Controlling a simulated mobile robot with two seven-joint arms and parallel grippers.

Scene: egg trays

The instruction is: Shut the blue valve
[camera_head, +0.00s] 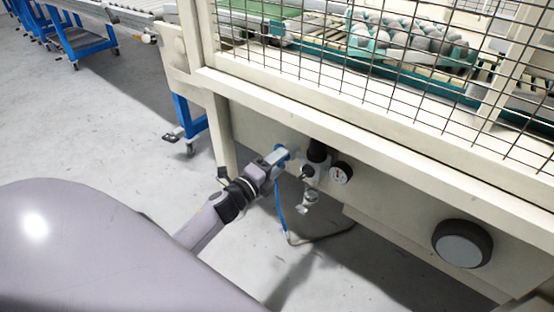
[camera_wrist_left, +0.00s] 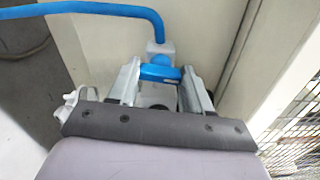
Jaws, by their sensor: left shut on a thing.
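The blue valve (camera_wrist_left: 160,72) shows in the left wrist view as a blue handle on a small grey fitting, with a blue hose running off to the left. In the head view only a bit of its blue (camera_head: 283,153) shows at the tip of my left gripper (camera_head: 277,156). My left gripper, also in the left wrist view (camera_wrist_left: 158,82), is shut on the blue handle, with one finger at each end of it. My right gripper is not in view.
A pressure gauge (camera_head: 340,173) and a black-topped regulator (camera_head: 317,160) sit right of the valve on the cream machine frame. A wire mesh guard (camera_head: 400,60) stands above, with egg trays behind. The floor at left is open.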

